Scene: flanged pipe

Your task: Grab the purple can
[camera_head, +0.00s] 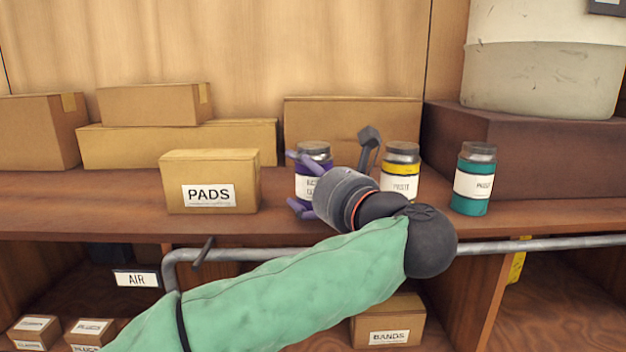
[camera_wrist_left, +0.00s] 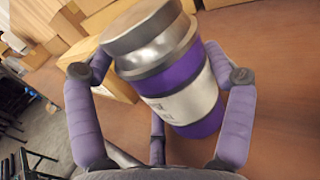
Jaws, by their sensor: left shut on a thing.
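The purple can (camera_head: 314,153) stands on the wooden shelf in the head view, with a grey lid and a white label. My left gripper (camera_head: 301,183) reaches it from the right and partly hides it. In the left wrist view the purple can (camera_wrist_left: 182,80) sits between the purple fingers of my left gripper (camera_wrist_left: 160,85), which are shut on it. It looks tilted there because of the camera angle. My right gripper is not in view.
A yellow-banded can (camera_head: 402,168) stands just right of my gripper, and a teal can (camera_head: 473,180) farther right. A PADS box (camera_head: 211,182) stands to the left. Cardboard boxes (camera_head: 350,125) line the back. A grey pipe (camera_head: 540,245) runs along the shelf front.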

